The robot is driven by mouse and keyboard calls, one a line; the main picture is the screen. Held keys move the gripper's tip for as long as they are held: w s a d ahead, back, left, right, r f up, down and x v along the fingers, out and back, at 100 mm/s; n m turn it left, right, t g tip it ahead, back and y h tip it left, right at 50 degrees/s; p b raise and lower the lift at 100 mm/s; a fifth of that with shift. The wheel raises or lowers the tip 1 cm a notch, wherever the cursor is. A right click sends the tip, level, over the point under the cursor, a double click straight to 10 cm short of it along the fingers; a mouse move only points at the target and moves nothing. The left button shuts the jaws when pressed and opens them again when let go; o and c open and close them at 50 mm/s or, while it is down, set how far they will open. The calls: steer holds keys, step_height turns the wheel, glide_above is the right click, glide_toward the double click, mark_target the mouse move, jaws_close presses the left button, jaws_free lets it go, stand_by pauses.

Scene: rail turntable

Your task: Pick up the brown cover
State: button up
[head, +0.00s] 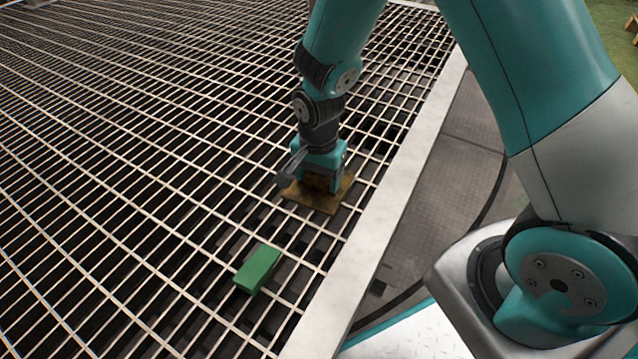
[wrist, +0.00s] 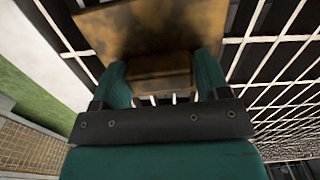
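The brown cover (head: 312,200) is a flat, worn brown plate with a raised block on top. It lies on or just above the metal grating; any gap underneath is too small to tell. My gripper (head: 321,184) points down over its middle. In the wrist view the plate (wrist: 160,25) spreads beyond the fingertips, and its raised block (wrist: 160,66) fills the space between the two teal fingers of my gripper (wrist: 161,70). No gap shows on either side of the block, so the fingers look shut on it. The lower finger contact is partly hidden.
A green block (head: 257,269) lies on the grating (head: 130,200) nearer to me and left of the cover. A pale metal edge beam (head: 385,235) runs along the grating's right side. The grating to the left is clear.

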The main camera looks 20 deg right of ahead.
steer(key=c, duration=0.7)
